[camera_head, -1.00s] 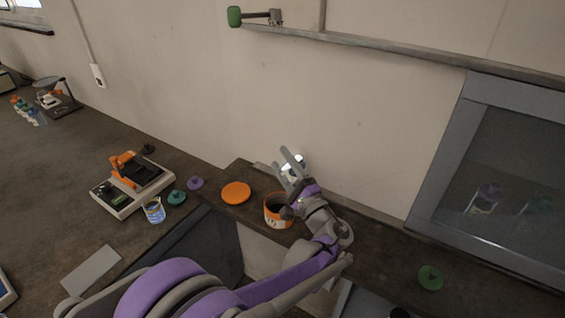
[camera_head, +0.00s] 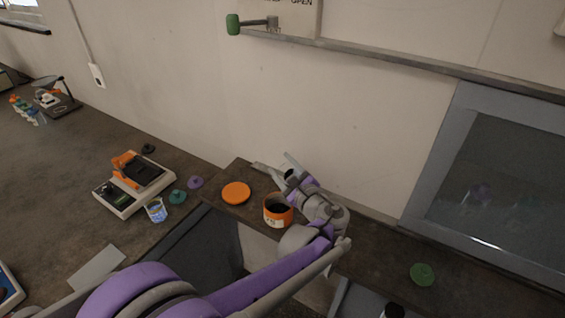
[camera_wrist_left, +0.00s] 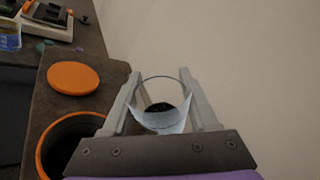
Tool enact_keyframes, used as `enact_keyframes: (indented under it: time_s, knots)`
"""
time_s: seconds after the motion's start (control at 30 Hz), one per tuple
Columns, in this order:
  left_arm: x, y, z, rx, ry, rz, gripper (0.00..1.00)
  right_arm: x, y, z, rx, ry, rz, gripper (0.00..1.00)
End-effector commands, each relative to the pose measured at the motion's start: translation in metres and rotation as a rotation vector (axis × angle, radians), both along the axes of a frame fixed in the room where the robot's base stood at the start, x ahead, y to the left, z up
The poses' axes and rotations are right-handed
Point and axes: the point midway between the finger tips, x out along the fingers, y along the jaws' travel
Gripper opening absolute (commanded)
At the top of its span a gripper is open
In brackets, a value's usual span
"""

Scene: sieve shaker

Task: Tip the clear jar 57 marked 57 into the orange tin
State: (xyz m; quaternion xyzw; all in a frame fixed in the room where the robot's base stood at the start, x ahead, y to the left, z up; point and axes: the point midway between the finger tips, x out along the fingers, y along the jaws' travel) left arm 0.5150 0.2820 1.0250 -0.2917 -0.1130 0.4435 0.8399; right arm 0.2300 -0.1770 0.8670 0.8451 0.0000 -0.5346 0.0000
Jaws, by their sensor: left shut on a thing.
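My left gripper (camera_head: 272,166) is shut on a clear jar (camera_wrist_left: 164,122), which sits between its two fingers in the left wrist view. Dark material shows inside the jar; I cannot read a mark on it. The orange tin (camera_head: 278,222) stands open on the narrow ledge, with a pale label on its front and a dark inside. The gripper is just behind and above the tin in the head view. In the left wrist view the tin's rim (camera_wrist_left: 41,150) is at lower left, beside the gripper and apart from the jar. My right gripper is out of view.
An orange lid (camera_head: 236,193) lies left of the tin. A white-and-orange device (camera_head: 132,184), a small clear jar (camera_head: 156,211) and green and purple lids are on the left bench. A green lid (camera_head: 422,274) lies on the right ledge. The wall is close behind the gripper.

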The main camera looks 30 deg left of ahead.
Motion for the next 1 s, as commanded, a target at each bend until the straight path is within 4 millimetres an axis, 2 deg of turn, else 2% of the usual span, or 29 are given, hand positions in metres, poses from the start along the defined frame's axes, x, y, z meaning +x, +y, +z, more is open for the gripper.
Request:
enact_keyframes:
  time_s: [0.37,0.7,1.0]
  knots:
    - [-0.001,0.0,0.0,0.005,0.057,0.0,0.0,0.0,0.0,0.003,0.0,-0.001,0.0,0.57]
    - [-0.009,0.001,-0.005,0.032,0.405,-0.001,0.0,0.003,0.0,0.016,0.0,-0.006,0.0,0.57]
    - [-0.01,0.001,-0.006,0.034,0.429,-0.001,0.0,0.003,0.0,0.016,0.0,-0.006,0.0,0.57]
